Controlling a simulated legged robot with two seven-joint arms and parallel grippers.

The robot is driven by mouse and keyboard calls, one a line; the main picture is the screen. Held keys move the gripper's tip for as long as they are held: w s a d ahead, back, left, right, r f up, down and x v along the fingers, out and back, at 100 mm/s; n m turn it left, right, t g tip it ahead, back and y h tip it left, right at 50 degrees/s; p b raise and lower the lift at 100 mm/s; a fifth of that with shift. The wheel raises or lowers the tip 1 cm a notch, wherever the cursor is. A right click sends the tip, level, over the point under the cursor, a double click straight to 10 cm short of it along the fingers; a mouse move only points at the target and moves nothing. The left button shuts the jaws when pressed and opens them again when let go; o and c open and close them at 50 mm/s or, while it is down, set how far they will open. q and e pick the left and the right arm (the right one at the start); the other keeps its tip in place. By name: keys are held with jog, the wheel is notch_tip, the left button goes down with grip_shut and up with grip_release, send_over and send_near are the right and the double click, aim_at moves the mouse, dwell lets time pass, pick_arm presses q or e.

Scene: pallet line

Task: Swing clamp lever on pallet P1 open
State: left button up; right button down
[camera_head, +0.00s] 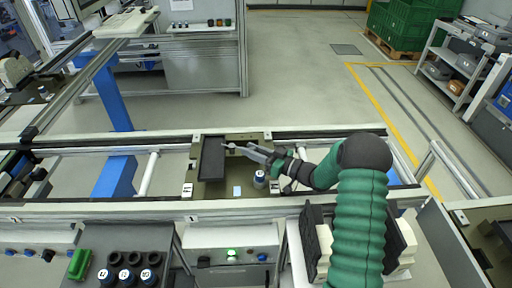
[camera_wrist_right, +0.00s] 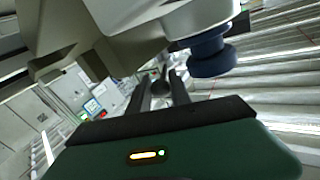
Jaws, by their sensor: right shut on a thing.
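My right gripper (camera_head: 247,150) reaches in from the right over the pallet. It is shut on the clamp lever (camera_head: 228,146), whose small end shows just left of the fingertips. In the right wrist view the fingers (camera_wrist_right: 163,88) close around a small rounded grey end of the lever (camera_wrist_right: 161,74). The lever's pivot and exact angle are hard to make out. My left gripper is not in view.
A blue knob (camera_wrist_right: 210,55) under a pale body is close to the fingers in the right wrist view. Dark round parts (camera_head: 127,275) and a green block (camera_head: 79,264) lie at the front left.

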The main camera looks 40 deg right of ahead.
jog(key=c, duration=1.2)
grip_release()
jog(key=shift+r, duration=0.4)
notch_tip(320, 180, up, 3)
jog(key=shift+s+f, duration=0.1)
jog(key=shift+s, duration=0.05)
jog(key=s+a+r+b, duration=0.1)
jog(key=s+a, duration=0.7)
jog(key=s, duration=0.5)
jog(key=shift+a+r, duration=0.15)
jog(key=shift+a, duration=0.15)
jog(key=shift+c, duration=0.2)
